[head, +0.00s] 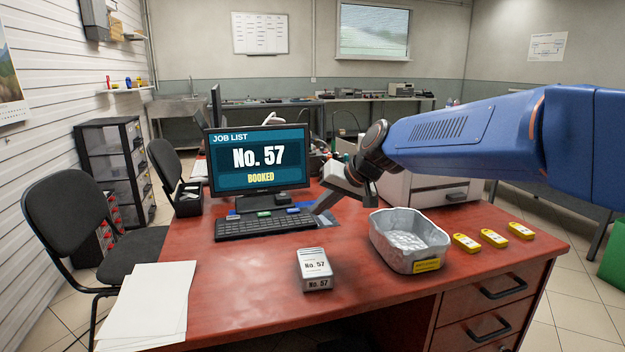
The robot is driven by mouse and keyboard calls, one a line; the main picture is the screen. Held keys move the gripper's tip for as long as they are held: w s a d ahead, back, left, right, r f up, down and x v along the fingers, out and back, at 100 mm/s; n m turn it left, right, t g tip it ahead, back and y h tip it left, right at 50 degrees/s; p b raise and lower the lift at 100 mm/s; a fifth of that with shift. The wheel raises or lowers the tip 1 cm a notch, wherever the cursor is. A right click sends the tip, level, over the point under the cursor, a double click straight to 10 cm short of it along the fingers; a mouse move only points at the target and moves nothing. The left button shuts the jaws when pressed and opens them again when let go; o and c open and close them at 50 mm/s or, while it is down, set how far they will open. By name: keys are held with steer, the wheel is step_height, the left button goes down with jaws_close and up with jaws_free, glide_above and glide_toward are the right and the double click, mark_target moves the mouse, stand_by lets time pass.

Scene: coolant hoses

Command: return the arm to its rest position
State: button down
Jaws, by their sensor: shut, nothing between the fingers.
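My blue arm reaches in from the right edge, above the red desk (240,265). Its dark wrist bends down behind the metal tray, to the right of the monitor. My gripper (322,204) is small and grey there, pointing down and left near the right end of the keyboard. It is shut and holds nothing. Whether its tips touch the desk, I cannot tell.
The monitor (258,160) reads "No. 57 BOOKED", with a keyboard (265,226) before it. A box labelled No. 57 (314,268), a metal tray (408,240), yellow tags (494,238) and papers (145,305) lie on the desk.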

steer(key=s+d+f+h, duration=0.1)
steer(key=s+d, duration=0.4)
steer(key=s, duration=0.1)
steer(key=s+d+f+h, duration=0.1)
steer(key=s+d+f, duration=0.1)
steer(key=s+d, duration=0.3)
steer(key=s+d+f+h, duration=0.1)
steer(key=s+d, duration=0.4)
steer(key=s, duration=0.1)
steer(key=shift+s+d+f, duration=0.15)
steer(key=shift+s+d, duration=0.25)
steer(key=s+d+f+h, duration=0.1)
steer(key=s+d+f, duration=0.3)
steer(key=s, duration=0.4)
steer(key=s+d+f+m+h, duration=0.1)
steer(key=s+d+f+h, duration=0.1)
steer(key=s+d+f, duration=0.3)
steer(key=s+d, duration=0.2)
steer(key=s, duration=0.2)
steer(key=shift+f+g, duration=0.2)
steer(key=shift+g, duration=0.2)
